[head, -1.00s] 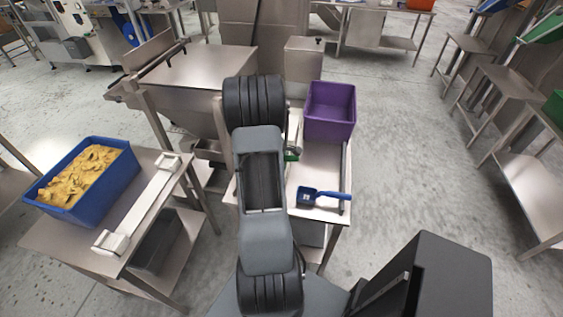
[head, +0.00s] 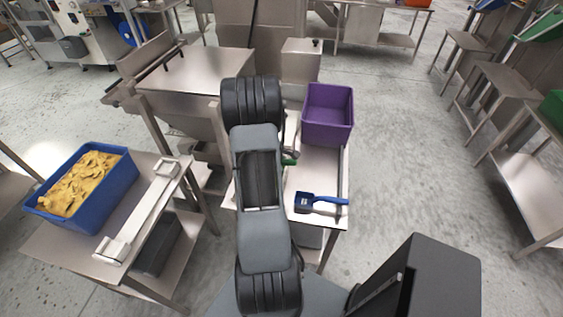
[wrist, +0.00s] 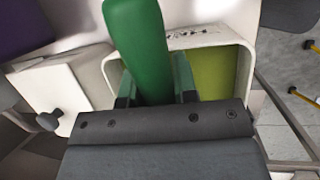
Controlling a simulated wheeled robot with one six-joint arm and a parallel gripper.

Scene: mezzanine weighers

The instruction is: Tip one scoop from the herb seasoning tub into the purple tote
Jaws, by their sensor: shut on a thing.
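My gripper (wrist: 157,92) is shut on a green handle (wrist: 138,40) in the wrist view. The far end of what it holds is hidden by the gripper. Behind and below it is a pale, white-rimmed tub (wrist: 246,72) with yellow-green contents (wrist: 214,73), seemingly the herb seasoning. I cannot tell whether the held tool touches the contents. In the head view my arm hides the gripper and most of the tub; only a bit of green (head: 289,162) shows beside the arm. The purple tote (head: 327,118) stands upright at the table's far right; a purple corner shows in the wrist view (wrist: 20,25).
On the left, a blue tub (head: 112,190) of yellow food stands on another table beside a pale bar (head: 138,212). Open floor lies to the right.

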